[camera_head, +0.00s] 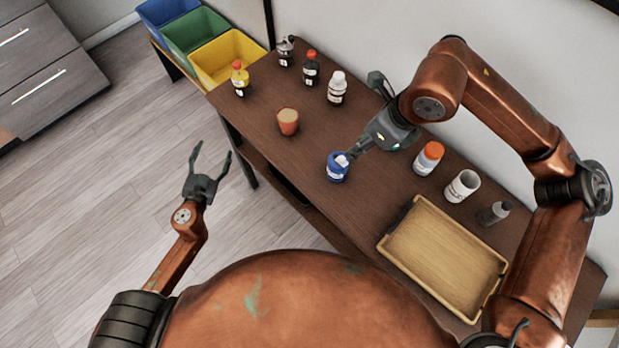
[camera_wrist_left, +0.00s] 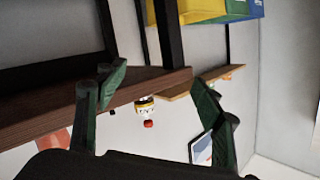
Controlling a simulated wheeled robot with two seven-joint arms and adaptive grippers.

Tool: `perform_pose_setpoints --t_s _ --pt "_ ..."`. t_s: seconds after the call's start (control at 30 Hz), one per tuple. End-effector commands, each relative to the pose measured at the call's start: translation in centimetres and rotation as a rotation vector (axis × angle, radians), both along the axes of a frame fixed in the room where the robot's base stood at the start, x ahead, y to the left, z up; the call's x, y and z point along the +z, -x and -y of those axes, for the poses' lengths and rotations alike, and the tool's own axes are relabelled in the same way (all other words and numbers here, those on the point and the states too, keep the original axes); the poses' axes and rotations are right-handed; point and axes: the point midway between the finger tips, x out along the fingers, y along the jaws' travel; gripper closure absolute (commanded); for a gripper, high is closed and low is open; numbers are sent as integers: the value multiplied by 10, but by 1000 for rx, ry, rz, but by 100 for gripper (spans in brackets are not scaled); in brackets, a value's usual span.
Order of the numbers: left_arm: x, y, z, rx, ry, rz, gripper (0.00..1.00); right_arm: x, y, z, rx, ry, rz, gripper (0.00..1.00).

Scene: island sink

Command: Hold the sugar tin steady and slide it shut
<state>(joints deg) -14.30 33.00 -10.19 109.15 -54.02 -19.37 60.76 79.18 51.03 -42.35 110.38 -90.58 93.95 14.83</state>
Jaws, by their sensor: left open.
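A small blue tin (camera_head: 336,172) with a white patch, probably the sugar tin, stands on the brown table near its front edge. Its label is too small to read. My right gripper (camera_head: 350,156) reaches down to the tin's top from the back right. Its fingertips overlap the tin, and I cannot tell whether they are closed on it. My left gripper (camera_head: 211,160) is open and empty, over the floor left of the table and well apart from the tin. In the left wrist view its two spread fingers (camera_wrist_left: 158,95) have nothing between them.
Several bottles (camera_head: 311,70) stand at the far left, an orange-lidded jar (camera_head: 429,158) and white canister (camera_head: 462,186) at the right. A wooden tray (camera_head: 445,258) lies at the front right. Bins (camera_head: 228,60) stand beyond the table.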

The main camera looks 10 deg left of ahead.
Motion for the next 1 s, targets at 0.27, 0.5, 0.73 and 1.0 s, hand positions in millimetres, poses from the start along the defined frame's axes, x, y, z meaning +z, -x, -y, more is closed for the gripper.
perform_pose_setpoints --t_s 0.27,0.5,0.73,1.0 --pt "98 0 118 -244 115 164 38 0 0 0 0 0 0 71" --pt "100 30 247 -542 306 122 38 0 0 0 0 0 0 71" --pt "102 68 327 -746 435 67 38 0 0 0 0 0 0 71" --pt "104 81 356 -816 479 45 38 0 0 0 0 0 0 71"
